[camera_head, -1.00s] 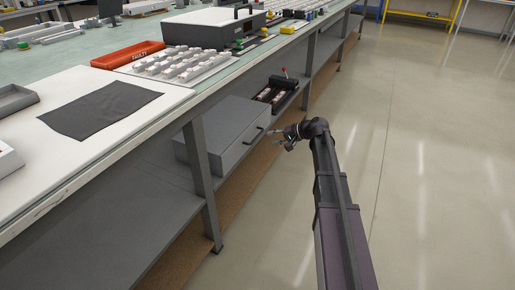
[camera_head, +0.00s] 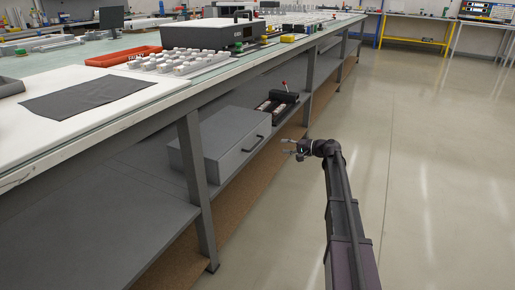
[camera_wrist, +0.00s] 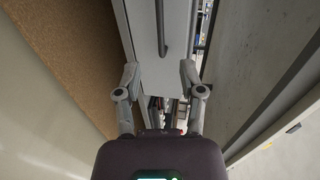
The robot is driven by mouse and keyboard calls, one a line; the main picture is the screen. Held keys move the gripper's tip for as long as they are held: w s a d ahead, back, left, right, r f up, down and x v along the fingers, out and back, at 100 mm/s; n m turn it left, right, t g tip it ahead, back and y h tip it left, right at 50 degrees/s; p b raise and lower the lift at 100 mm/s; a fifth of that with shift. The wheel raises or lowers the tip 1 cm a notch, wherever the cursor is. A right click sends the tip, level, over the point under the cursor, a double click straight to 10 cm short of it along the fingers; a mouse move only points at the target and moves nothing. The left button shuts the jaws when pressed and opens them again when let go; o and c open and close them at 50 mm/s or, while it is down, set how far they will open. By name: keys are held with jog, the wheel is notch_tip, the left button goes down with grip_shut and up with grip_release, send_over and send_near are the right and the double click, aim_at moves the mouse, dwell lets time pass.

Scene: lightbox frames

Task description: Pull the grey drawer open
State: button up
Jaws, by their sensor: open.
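The grey drawer unit (camera_head: 205,139) sits on the lower shelf under the long bench, and its front looks closed. A dark bar handle (camera_head: 253,144) is on its front. My gripper (camera_head: 288,148) is open and empty over the aisle, to the right of the handle and apart from it. In the wrist view the drawer front (camera_wrist: 138,28) and the handle (camera_wrist: 161,30) lie ahead, beyond the spread fingertips of my gripper (camera_wrist: 158,70). The handle lines up roughly with the middle of the gap between the fingers.
A bench leg (camera_head: 196,180) stands just left of the drawer front. A dark tray with a red-tipped lever (camera_head: 277,105) sits on the shelf beyond the drawer. The bench top (camera_head: 60,135) overhangs the shelf. The floor (camera_head: 420,170) to the right is clear.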

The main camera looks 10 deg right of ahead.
aim_at(257, 144)
jog(key=b+x, duration=0.2)
jog(key=x, duration=1.1)
jog(key=shift+w+a+b, duration=0.25)
jog(key=shift+a+b, duration=0.05)
jog(key=shift+b, duration=0.1)
